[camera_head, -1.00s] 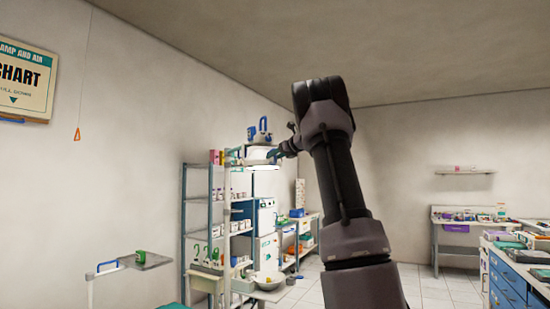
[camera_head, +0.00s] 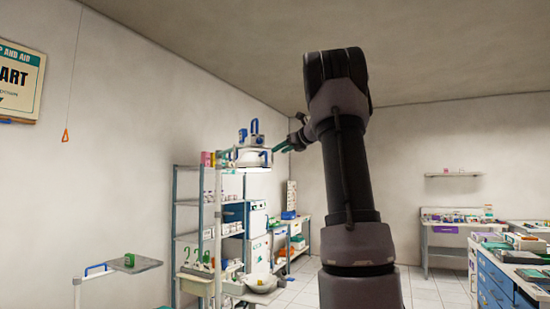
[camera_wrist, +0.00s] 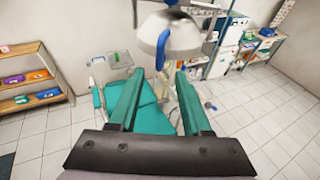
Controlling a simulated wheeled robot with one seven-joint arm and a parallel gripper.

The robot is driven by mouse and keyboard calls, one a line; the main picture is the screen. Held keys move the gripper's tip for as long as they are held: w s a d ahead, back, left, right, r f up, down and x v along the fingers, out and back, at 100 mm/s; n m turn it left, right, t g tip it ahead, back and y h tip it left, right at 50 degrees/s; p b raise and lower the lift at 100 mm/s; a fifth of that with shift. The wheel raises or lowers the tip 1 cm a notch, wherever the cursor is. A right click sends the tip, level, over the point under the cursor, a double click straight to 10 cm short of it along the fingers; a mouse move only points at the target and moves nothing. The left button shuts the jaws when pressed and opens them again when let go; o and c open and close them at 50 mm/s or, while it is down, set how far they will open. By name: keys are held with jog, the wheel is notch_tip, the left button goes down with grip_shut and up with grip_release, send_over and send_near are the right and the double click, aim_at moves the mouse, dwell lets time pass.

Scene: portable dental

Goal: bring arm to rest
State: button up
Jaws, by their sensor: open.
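My arm (camera_head: 345,190) stands raised in the middle of the head view, bent at the top with its forearm pointing away to the left. My gripper (camera_head: 280,146) is small and partly hidden behind the arm there. In the wrist view, my gripper (camera_wrist: 155,85) shows two green fingers spread apart with nothing between them. Beyond the fingertips is a white dental lamp with a blue handle (camera_wrist: 165,32). It also shows in the head view as a lamp (camera_head: 250,158) left of the gripper. I cannot tell the exact gap between lamp and fingers.
A teal dental chair (camera_wrist: 147,112) lies below the gripper. Metal shelves (camera_head: 187,225) stand on the left, a small tray (camera_head: 135,263) at lower left. A blue drawer cabinet (camera_head: 497,283) is at right. A wooden shelf (camera_wrist: 30,80) stands at the wrist view's left.

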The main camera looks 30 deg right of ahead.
jog(key=s+a+f+n+g+y, duration=0.15)
jog(key=s+a+f+n, duration=0.25)
jog(key=s+a+n, duration=0.4)
jog(key=s+a+f+n+g, duration=0.35)
jog(key=s+a+n, duration=0.25)
jog(key=s+a, duration=0.35)
jog(key=s+a+f+n+g+h, duration=0.1)
jog(key=s+a+f+n, duration=0.2)
jog(key=s+f+n, duration=0.4)
jog(key=s+a+f+n+g+h, duration=0.1)
jog(key=s+a+f+n+h, duration=0.1)
jog(key=s+f+n, duration=0.6)
jog(key=s+a, duration=0.1)
jog(key=s, duration=0.5)
jog(key=shift+a+f+n+g, duration=0.3)
jog(key=shift+a, duration=0.05)
